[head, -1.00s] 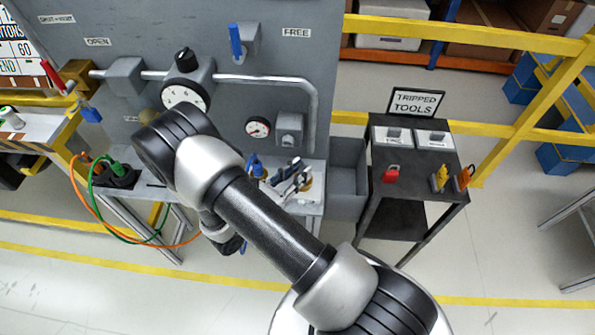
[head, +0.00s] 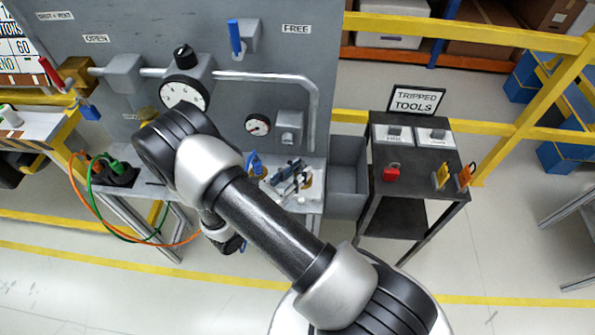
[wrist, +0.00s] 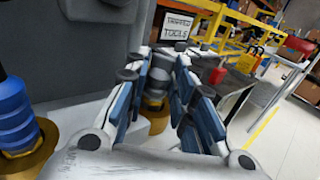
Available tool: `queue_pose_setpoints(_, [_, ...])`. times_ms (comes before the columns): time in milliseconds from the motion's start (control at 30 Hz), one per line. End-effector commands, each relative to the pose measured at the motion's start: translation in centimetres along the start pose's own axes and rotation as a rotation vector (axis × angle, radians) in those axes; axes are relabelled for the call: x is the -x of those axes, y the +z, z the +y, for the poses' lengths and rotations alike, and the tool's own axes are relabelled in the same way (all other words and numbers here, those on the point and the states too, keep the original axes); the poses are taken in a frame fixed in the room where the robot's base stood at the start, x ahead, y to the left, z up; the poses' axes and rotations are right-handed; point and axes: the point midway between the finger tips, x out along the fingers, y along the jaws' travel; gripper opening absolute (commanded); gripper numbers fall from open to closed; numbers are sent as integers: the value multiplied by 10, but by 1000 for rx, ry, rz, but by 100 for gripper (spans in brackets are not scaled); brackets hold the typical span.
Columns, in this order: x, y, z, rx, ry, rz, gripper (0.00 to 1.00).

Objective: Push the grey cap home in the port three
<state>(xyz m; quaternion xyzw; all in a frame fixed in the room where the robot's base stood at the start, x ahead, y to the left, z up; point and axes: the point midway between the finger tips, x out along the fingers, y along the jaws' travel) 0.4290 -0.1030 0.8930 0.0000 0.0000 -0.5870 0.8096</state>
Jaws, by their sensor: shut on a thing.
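In the wrist view my gripper (wrist: 158,90) has its blue-and-grey fingers closed around a grey cap (wrist: 156,78), which is largely hidden between them. A brass port ring (wrist: 158,120) shows just beyond and below the cap. I cannot tell whether the cap is seated in it or how deep. A blue ribbed cap (wrist: 14,112) stands in another brass ring at the left. In the head view my gripper (head: 291,179) is at the bench's right part, beside a blue cap (head: 254,163). No port number is readable.
The grey panel (head: 225,45) rises behind the bench, with dials and a pipe (head: 270,78). A grey bin (head: 346,180) stands right of the bench. A black cart (head: 420,185) labelled TRIPPED TOOLS holds a red padlock (head: 392,172) and yellow and orange tags.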

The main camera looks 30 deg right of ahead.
Motion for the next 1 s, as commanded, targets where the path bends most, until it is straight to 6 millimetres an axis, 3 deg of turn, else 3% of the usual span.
queue_pose_setpoints(1000, [0,-8,0,0,0,0,0])
